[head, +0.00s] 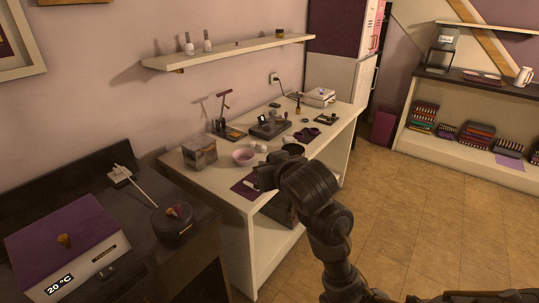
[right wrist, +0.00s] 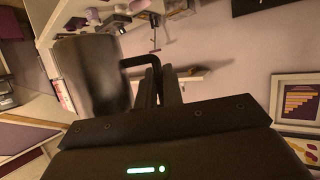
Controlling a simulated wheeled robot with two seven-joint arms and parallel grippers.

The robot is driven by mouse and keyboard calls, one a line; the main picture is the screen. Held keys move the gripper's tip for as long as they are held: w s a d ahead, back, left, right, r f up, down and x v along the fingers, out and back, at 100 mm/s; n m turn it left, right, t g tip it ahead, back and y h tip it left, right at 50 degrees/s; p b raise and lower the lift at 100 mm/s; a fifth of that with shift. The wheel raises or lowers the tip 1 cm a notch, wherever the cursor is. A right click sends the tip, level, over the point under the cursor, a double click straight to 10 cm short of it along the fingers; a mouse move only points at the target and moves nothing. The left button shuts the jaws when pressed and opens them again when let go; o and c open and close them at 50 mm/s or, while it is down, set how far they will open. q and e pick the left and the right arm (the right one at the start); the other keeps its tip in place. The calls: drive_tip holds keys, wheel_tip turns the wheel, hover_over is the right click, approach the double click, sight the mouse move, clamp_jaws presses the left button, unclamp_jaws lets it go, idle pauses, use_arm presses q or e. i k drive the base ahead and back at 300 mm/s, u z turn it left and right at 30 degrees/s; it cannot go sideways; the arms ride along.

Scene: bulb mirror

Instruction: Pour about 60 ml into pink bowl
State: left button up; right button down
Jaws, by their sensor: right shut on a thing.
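The pink bowl (head: 244,157) stands upright on the white workbench, near its front left part. In the head view, my right gripper (head: 266,178) is by the bench's front edge, to the right of and nearer than the bowl. In the right wrist view, my right gripper (right wrist: 160,88) is shut on the handle of a dark vessel (right wrist: 88,75). My left gripper is not in view.
A clear box (head: 200,153) stands left of the bowl. A purple mat (head: 244,189) lies in front of it. A dark round container (head: 293,149) and small tools stand to the right. A wall shelf (head: 230,52) hangs above. The floor at right is clear.

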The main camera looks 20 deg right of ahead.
sight(244, 157)
drive_tip(key=z, duration=1)
drive_tip(key=i, duration=1.5)
drive_tip(key=u, duration=2.05)
